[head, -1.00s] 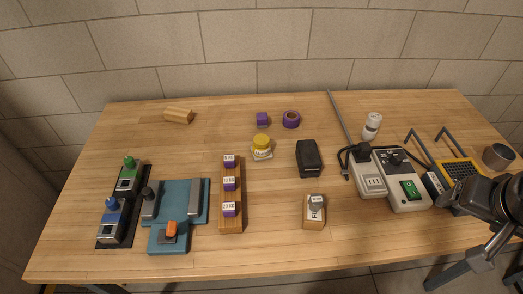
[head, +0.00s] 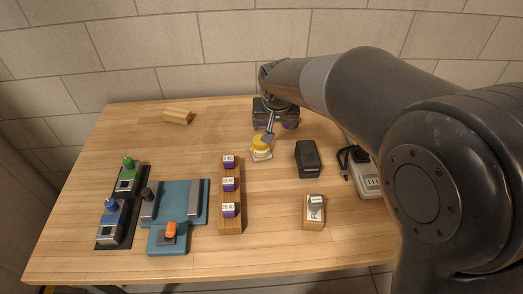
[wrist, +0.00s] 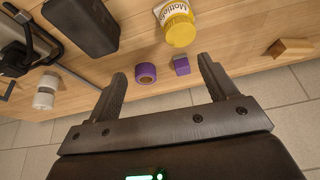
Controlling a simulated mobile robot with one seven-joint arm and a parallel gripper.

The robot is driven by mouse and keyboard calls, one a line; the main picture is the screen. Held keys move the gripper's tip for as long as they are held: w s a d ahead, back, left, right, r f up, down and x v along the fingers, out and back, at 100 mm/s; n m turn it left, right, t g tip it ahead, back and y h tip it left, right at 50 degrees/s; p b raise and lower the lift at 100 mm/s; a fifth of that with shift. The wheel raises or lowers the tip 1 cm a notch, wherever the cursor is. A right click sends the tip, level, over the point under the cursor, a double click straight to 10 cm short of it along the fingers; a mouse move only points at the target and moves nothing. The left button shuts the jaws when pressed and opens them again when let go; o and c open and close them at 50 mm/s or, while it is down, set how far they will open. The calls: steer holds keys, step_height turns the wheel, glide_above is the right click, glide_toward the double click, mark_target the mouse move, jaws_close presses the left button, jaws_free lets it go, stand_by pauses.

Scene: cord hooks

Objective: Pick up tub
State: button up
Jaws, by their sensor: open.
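The tub (head: 261,142), with a yellow lid and a pale label, stands upright on the wooden table in the head view. In the wrist view the tub (wrist: 176,20) is at the top, beyond the fingertips and apart from them. My gripper (wrist: 162,76) is open, with nothing between its fingers. In the head view my gripper (head: 270,130) hangs near the tub, and one finger overlaps part of it.
A purple roll (wrist: 146,73) and purple cube (wrist: 182,66) lie near the table's back edge. A black box (head: 308,158) stands right of the tub, a purple-labelled wooden rack (head: 231,196) in front left. A wooden block (head: 178,116) is at back left.

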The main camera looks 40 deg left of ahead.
mark_target(261, 143)
steer(key=a+f, duration=0.1)
steer(key=f, duration=0.1)
steer(key=a+f, duration=0.3)
steer(key=f, duration=0.2)
steer(key=shift+s+a, duration=0.1)
steer(key=shift+a, duration=0.2)
steer(key=x, duration=0.5)
steer(key=shift+s+d+f, duration=0.2)
steer(key=shift+c, duration=0.2)
steer(key=c, duration=1.1)
